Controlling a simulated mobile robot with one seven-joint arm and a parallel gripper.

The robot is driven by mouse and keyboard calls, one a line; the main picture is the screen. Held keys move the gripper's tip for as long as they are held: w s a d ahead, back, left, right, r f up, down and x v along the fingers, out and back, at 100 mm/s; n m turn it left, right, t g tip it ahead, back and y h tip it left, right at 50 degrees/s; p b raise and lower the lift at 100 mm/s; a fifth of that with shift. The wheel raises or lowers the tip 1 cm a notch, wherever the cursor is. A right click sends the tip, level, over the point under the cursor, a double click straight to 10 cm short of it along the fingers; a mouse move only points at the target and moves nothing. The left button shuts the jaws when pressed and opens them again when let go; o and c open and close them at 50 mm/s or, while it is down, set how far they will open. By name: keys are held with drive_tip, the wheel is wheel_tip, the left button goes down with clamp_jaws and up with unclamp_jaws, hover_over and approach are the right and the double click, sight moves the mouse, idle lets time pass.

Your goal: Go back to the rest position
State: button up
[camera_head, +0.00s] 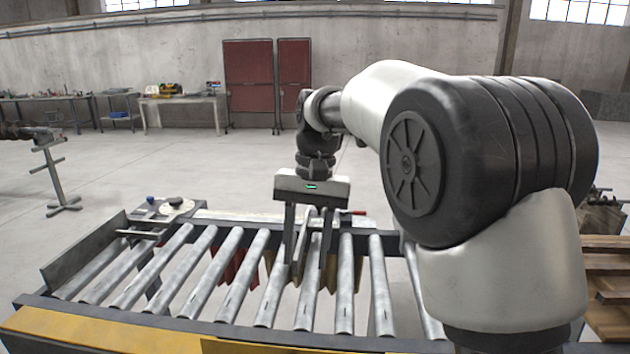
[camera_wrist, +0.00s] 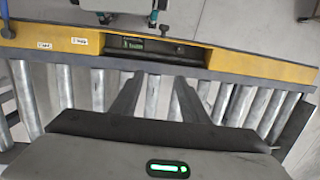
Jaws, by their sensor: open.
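My gripper (camera_head: 308,278) hangs pointing down over the middle of the roller conveyor (camera_head: 205,262) in the head view. Its two long fingers are apart, with nothing seen held between them. In the wrist view, my gripper (camera_wrist: 158,88) shows its fingers spread over the metal rollers (camera_wrist: 95,88), with a green light on its body. Whether the fingertips touch the rollers I cannot tell. My arm bends in from the right side of the head view.
A yellow conveyor side rail (camera_head: 110,335) runs along the front; the yellow rail (camera_wrist: 255,68) also shows in the wrist view. Wooden planks (camera_head: 606,262) lie at right. Red panels (camera_head: 250,80) and workbenches (camera_head: 182,100) stand far back. Open floor lies behind the conveyor.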

drive_tip(key=s+d+r+t, duration=0.4)
drive_tip(key=s+d+r, duration=0.2)
drive_tip(key=s+d, duration=0.5)
drive_tip(key=s+d+f+t+h+p, duration=0.1)
drive_tip(key=s+d+f+t, duration=0.2)
drive_tip(key=s+d, duration=0.3)
drive_tip(key=s+f, duration=0.1)
drive_tip(key=s, duration=0.3)
drive_tip(key=shift+n+p, duration=0.3)
drive_tip(key=shift+n, duration=0.1)
idle(2.2)
